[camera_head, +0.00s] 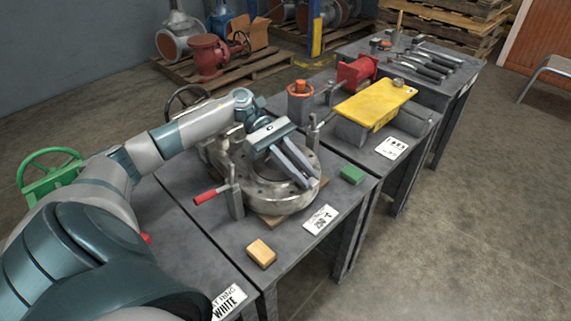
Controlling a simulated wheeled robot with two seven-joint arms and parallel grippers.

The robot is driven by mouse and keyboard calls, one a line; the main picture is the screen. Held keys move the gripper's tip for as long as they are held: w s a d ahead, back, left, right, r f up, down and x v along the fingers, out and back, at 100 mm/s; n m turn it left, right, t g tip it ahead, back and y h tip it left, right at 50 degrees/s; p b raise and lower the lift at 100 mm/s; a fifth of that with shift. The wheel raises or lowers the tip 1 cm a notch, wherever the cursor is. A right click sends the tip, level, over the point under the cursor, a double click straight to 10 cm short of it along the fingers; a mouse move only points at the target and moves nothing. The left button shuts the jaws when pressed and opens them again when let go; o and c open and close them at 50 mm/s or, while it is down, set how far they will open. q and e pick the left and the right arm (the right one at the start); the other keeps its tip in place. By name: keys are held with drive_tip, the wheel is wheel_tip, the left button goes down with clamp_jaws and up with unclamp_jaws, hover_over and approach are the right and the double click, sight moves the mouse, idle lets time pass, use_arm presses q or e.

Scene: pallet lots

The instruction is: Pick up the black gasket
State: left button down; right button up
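I cannot make out a black gasket for certain. My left gripper (305,183) hangs over the round metal flange (278,204) on the near table, its two grey fingers pointing down and to the right. The gripper and arm hide part of the flange's face and centre. A dark ring (170,107) stands behind my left forearm and looks like a handwheel. My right gripper is not in view.
A red-handled clamp (211,194) stands at the flange's left edge. Open floor lies to the right.

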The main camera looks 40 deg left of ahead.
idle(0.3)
use_arm(q)
drive_tip(key=shift+r, duration=0.55)
drive_tip(key=r, duration=0.3)
drive_tip(key=shift+d+r, duration=0.2)
drive_tip(key=s+d+r, duration=0.2)
drive_tip(key=d+r, duration=0.4)
drive_tip(key=d, duration=0.5)
drive_tip(key=shift+r, duration=0.25)
